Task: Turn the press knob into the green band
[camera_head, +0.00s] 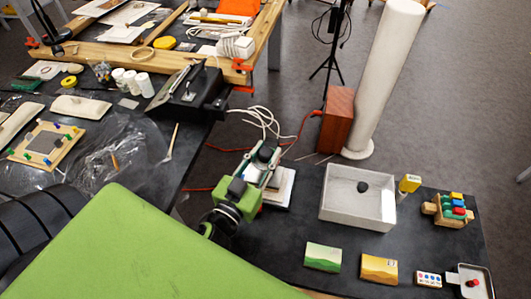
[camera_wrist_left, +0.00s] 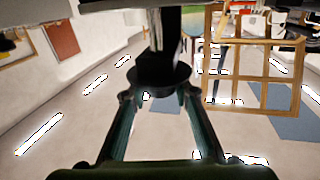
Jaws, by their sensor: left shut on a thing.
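The press (camera_head: 284,192) stands at the left end of the right-hand dark table, with a pale base partly hidden by my left gripper. Its black knob (camera_wrist_left: 158,78) is between my left fingers in the left wrist view. My left gripper (camera_head: 268,158) is over the press and shut on the knob, which I see only as a dark shape in the head view. The gripper also shows in the left wrist view (camera_wrist_left: 157,98), with a finger on each side of the knob. I cannot make out the green band clearly. My right gripper is not in view.
A white tray (camera_head: 330,213) with a dark stone stands right of the press. Green (camera_head: 323,257) and yellow (camera_head: 379,268) boxes lie near the front. A white column (camera_head: 385,70) and reddish block (camera_head: 337,120) stand behind. White cables (camera_head: 262,117) run behind the gripper.

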